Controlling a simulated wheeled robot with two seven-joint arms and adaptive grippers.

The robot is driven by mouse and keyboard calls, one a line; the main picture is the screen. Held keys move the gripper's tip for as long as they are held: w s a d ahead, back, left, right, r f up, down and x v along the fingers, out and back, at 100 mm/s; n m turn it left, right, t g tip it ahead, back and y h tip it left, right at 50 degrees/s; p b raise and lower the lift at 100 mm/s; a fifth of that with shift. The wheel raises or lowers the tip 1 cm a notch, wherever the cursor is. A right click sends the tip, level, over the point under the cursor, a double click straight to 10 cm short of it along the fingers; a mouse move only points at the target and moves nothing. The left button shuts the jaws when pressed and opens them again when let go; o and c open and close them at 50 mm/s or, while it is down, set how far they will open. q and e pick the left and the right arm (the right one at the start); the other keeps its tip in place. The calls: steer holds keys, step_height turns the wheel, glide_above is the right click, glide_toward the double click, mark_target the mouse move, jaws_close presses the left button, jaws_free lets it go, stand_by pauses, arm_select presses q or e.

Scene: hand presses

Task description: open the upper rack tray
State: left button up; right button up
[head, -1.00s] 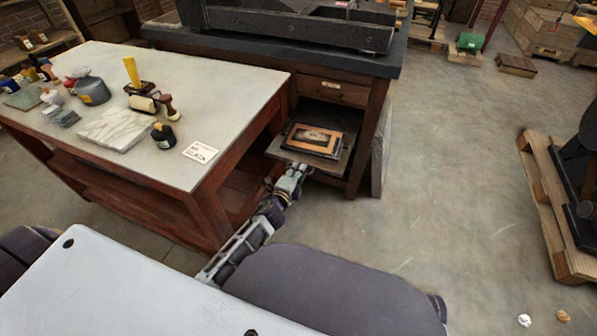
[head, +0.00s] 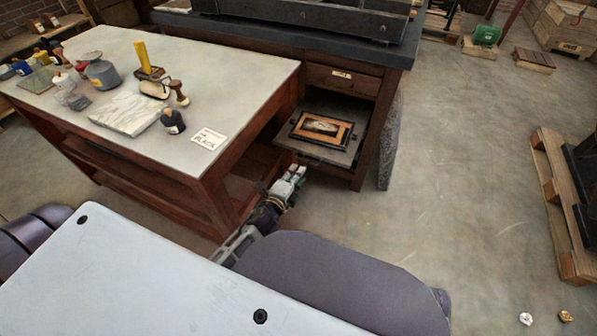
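The upper rack tray (head: 345,158) is a dark flat tray standing out from the opening under the press bench, below a shallow wooden drawer. A wooden-framed plate (head: 322,128) lies on it. My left gripper (head: 297,171) is just in front of and below the tray's front edge, toward its left part. Its two fingertips show as separate prongs with a small gap, and nothing shows between them. It looks clear of the tray, though the gap is small. My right gripper is not in view.
A worktable (head: 255,80) with bottles, a stone slab and stamps stands close on the left of my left arm. The bench drawer (head: 342,82) is above the tray. A wooden pallet (head: 555,190) is at the right. The floor between is free.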

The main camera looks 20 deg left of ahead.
arm_select(q)
steer(key=shift+v, duration=1.3)
steer(key=shift+s, duration=0.1)
steer(key=shift+a, duration=0.1)
